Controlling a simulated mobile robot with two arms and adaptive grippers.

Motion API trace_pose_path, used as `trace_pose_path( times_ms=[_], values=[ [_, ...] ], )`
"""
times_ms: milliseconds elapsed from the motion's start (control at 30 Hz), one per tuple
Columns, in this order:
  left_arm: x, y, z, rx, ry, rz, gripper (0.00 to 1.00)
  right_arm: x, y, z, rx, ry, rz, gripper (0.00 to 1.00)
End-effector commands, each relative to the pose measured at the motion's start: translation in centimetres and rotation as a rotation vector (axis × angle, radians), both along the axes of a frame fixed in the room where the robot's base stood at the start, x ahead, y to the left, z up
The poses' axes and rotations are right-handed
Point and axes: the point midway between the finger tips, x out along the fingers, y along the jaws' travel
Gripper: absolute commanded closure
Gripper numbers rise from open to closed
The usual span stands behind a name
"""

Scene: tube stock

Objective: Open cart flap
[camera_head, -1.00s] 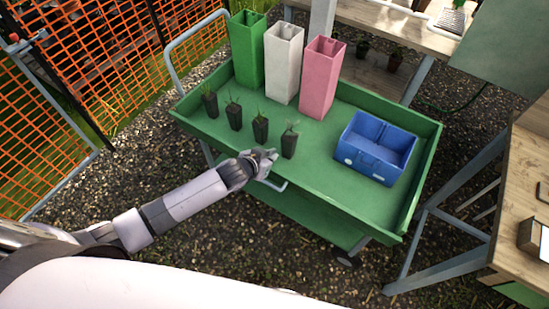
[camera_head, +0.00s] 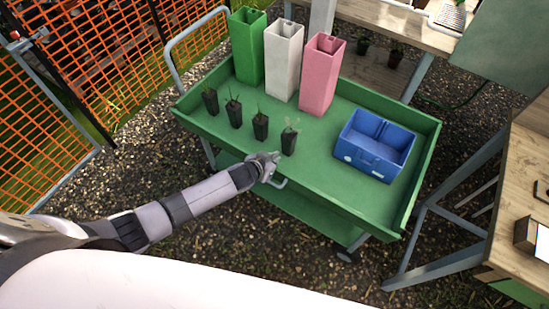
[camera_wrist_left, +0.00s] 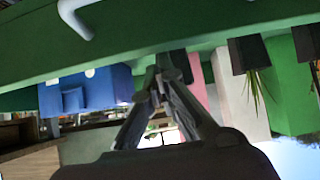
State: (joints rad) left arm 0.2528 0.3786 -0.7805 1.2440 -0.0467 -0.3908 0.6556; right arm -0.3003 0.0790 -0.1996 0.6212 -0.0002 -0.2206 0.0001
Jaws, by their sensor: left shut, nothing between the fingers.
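The green cart (camera_head: 325,170) stands ahead of me. A pale bar handle (camera_head: 278,183) sticks out from its near side; it also shows in the left wrist view on a green panel (camera_wrist_left: 190,22). I cannot clearly tell whether this near-side flap is up or lowered. My left gripper (camera_head: 270,158) is at the near edge, just above and left of the handle. In the left wrist view the gripper (camera_wrist_left: 160,82) has its fingertips together, empty, with the handle apart from them. My right gripper is not in view.
On the cart stand small dark plant pots (camera_head: 261,127), green (camera_head: 247,50), white (camera_head: 282,65) and pink (camera_head: 320,80) tall containers, and a blue crate (camera_head: 372,147). A wooden table (camera_head: 515,205) is at right. An orange fence (camera_head: 90,60) is at left.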

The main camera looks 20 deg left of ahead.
Motion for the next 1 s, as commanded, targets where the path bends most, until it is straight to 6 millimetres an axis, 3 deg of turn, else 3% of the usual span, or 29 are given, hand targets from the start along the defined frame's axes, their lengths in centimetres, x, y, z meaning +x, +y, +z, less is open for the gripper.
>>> trace_pose_path(
  times_ms=[733,1000],
  values=[
    [-1.1,0.3,-0.5,-0.029,-0.083,0.002,1.00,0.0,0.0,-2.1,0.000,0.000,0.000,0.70],
    [-2.4,0.6,-1.4,-0.061,-0.178,0.004,1.00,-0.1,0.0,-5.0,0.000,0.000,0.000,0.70]
  ],
)
